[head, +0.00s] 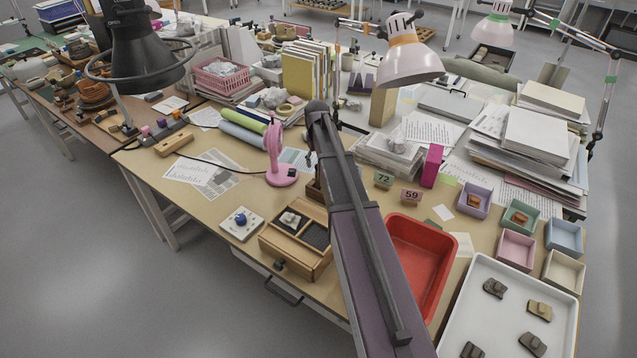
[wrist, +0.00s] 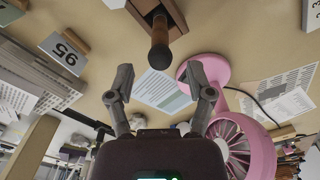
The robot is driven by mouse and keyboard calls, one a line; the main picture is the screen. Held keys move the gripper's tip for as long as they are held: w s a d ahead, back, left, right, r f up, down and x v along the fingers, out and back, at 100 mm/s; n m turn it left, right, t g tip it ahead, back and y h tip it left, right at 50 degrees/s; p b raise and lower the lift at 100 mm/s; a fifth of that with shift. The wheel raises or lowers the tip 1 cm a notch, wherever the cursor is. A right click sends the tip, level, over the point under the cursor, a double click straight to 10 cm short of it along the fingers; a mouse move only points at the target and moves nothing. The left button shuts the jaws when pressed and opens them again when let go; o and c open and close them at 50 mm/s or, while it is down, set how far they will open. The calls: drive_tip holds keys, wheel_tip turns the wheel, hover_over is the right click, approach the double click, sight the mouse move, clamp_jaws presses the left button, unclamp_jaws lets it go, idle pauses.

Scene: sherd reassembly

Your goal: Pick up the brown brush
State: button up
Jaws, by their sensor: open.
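In the wrist view, a brown rod-like handle with a rounded end (wrist: 159,45), apparently the brush, sticks out from a brown wooden holder (wrist: 150,8) at the top middle. How its far end sits in the holder is hidden. My gripper (wrist: 158,84) is open and empty, its two fingers apart. The handle's end lies just above the gap between the fingertips in the picture, apart from both. In the head view, a little of the brown holder (head: 313,190) shows beside my arm. The brush cannot be made out there, and my arm mostly hides my gripper.
A pink fan (wrist: 222,125) stands close to the right finger, and also shows in the head view (head: 277,155). Papers lie on the table.

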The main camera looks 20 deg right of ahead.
drive_tip(key=shift+s+f+b, duration=0.2)
drive_tip(key=shift+f+b, duration=1.9)
drive_tip(key=shift+f, duration=0.2)
clamp_jaws()
